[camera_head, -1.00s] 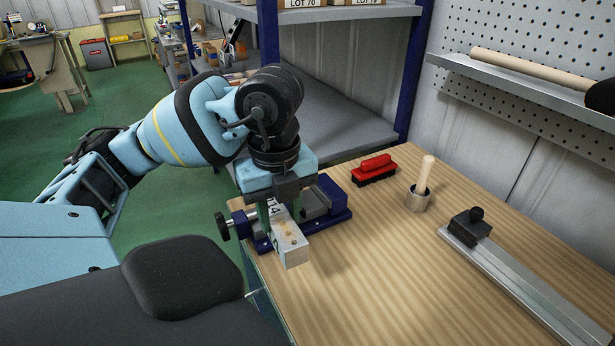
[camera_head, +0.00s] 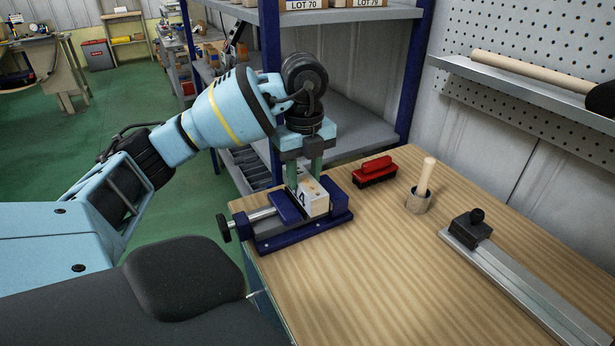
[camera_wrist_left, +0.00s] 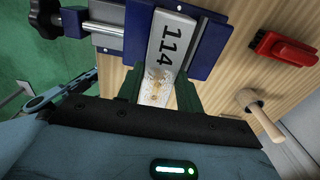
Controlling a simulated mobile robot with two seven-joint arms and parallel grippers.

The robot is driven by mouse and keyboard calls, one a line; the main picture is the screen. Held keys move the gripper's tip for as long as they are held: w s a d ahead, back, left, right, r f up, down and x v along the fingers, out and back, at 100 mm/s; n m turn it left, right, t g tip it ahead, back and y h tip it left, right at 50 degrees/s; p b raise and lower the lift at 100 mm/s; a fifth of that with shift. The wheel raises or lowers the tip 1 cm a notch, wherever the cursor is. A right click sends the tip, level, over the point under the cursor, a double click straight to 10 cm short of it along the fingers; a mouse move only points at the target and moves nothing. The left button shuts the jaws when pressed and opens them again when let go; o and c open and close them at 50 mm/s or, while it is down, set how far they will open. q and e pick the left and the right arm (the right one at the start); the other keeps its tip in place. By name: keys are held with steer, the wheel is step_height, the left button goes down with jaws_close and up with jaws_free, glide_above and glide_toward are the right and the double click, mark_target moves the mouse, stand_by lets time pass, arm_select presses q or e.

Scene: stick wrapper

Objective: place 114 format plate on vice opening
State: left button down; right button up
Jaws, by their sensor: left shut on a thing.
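The 114 format plate (camera_head: 316,203) is a pale silver block. Its "114" marking shows in the left wrist view (camera_wrist_left: 168,45). My left gripper (camera_head: 305,177) points down at the vice and is shut on the plate, with its green fingers (camera_wrist_left: 160,92) on both sides of it. The blue vice (camera_head: 290,240) stands at the table's near left corner. In the wrist view the plate lies between the vice's two blue jaws (camera_wrist_left: 211,48). Whether it rests on the vice bed or hangs just above it I cannot tell.
A red brush (camera_head: 374,171) lies behind and right of the vice. A wooden-handled tool stands in a round cup (camera_head: 418,200). A metal rail with a black block (camera_head: 470,228) lies at the right. The middle of the wooden table (camera_head: 380,270) is clear.

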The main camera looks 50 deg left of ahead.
mark_target(307, 171)
arm_select(q)
steer(key=shift+w+a, duration=0.35)
steer(key=shift+w, duration=0.4)
steer(key=shift+w+a, duration=0.1)
steer(key=shift+w+a, duration=0.1)
steer(key=shift+w, duration=0.1)
steer(key=shift+w+a+f, duration=0.1)
steer(key=shift+f, duration=1.7)
steer(key=shift+f, duration=0.15)
steer(key=c, duration=1.2)
jaws_free()
steer(key=shift+c, duration=0.2)
steer(key=o, duration=0.3)
